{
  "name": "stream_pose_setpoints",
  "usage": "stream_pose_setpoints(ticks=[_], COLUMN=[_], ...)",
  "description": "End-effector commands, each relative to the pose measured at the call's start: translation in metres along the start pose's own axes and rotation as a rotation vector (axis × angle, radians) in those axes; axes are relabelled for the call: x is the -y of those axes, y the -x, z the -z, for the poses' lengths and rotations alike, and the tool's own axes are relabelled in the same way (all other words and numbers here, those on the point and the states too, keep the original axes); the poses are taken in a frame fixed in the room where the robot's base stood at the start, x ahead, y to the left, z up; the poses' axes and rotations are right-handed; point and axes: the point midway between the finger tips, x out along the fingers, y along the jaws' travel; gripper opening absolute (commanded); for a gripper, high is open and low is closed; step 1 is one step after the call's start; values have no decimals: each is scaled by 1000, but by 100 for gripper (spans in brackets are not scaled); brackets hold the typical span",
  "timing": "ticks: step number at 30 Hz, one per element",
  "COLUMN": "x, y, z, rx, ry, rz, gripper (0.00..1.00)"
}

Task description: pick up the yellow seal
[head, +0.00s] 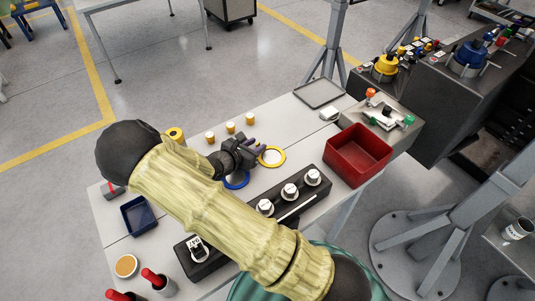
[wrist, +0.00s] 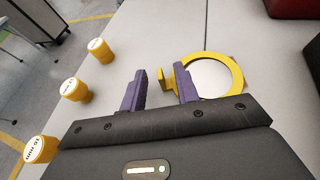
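The yellow seal (head: 283,159) is a flat ring lying on the light table, just right of my gripper (head: 252,145) in the head view. In the wrist view the yellow seal (wrist: 240,77) surrounds a pale disc, and a small yellow tab stands up at its left side. My gripper (wrist: 160,92) is open, with its two purple fingers apart. The tab shows between the fingertips, close to the right finger, which overlaps the ring's left edge. I cannot tell whether that finger touches it. A blue ring (head: 238,184) lies below my gripper, partly hidden by it.
Several yellow cylinders with white tops (head: 230,127) stand behind my gripper. A black block with white-topped parts (head: 289,192) lies in front. A red bin (head: 381,145) and a grey tray (head: 320,93) are to the right. A blue bin (head: 138,215) is at left.

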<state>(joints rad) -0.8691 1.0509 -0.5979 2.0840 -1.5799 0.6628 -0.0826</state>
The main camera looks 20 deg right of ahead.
Motion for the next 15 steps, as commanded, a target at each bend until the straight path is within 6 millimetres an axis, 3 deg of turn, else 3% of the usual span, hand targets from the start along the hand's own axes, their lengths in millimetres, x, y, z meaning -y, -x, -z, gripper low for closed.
stream_pose_setpoints(ticks=[6,11,15], x=[1,0,-1], y=[-1,0,2], z=[-1,0,0], rx=[0,0,0], ry=[-1,0,1], rz=[3,0,-3], gripper=[31,0,0])
